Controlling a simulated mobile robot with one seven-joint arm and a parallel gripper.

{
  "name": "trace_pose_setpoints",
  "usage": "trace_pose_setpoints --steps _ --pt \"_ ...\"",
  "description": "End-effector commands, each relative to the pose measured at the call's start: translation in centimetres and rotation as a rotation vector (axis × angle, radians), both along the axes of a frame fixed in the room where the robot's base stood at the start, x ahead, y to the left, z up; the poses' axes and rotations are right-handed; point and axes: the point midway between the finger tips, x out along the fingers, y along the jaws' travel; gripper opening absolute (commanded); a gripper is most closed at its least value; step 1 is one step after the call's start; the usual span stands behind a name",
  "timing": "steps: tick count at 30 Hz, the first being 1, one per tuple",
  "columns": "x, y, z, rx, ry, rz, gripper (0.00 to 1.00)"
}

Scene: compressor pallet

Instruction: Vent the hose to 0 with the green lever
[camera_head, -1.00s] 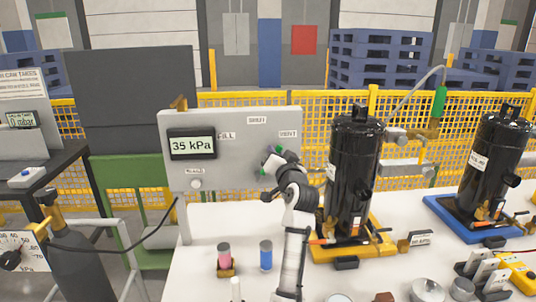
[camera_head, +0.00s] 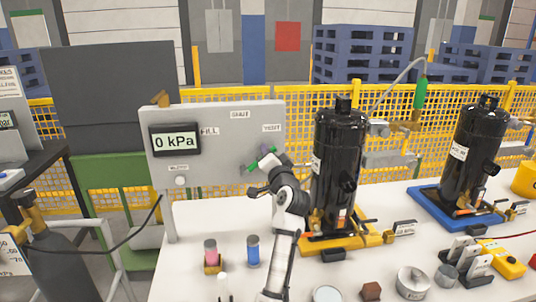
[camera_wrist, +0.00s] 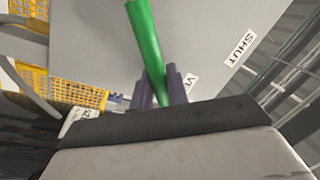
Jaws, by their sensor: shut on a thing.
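The green lever (camera_head: 261,160) sits on the grey panel (camera_head: 215,185), near its right side below the "VENT" label (camera_head: 271,127). The "SHUT" label (camera_head: 240,114) is above and the "FILL" label (camera_head: 209,131) is to the left. My gripper (camera_head: 258,164) is shut on the lever. In the wrist view the green lever (camera_wrist: 146,40) runs up from between the two purple-grey fingers (camera_wrist: 160,88). The display (camera_head: 175,140) on the panel reads 0 kPa. The lever's pivot is largely hidden by my gripper.
A black compressor (camera_head: 338,165) on a yellow base stands close right of my arm. Another black compressor (camera_head: 472,150) stands on a blue base further right. A pink can (camera_head: 211,252) and a blue can (camera_head: 253,250) stand on the white table below the panel.

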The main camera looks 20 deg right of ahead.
Motion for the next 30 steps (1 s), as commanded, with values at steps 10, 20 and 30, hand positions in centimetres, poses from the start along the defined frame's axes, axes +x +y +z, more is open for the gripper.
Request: trace_pose_setpoints --steps 10,20,30 --pt "0.0 0.0 0.0 -0.001 0.002 0.000 0.35" --pt "-0.9 0.1 -0.3 -0.002 0.000 0.000 0.35" --pt "-7.7 1.1 -1.6 -0.003 0.000 -0.003 0.35"
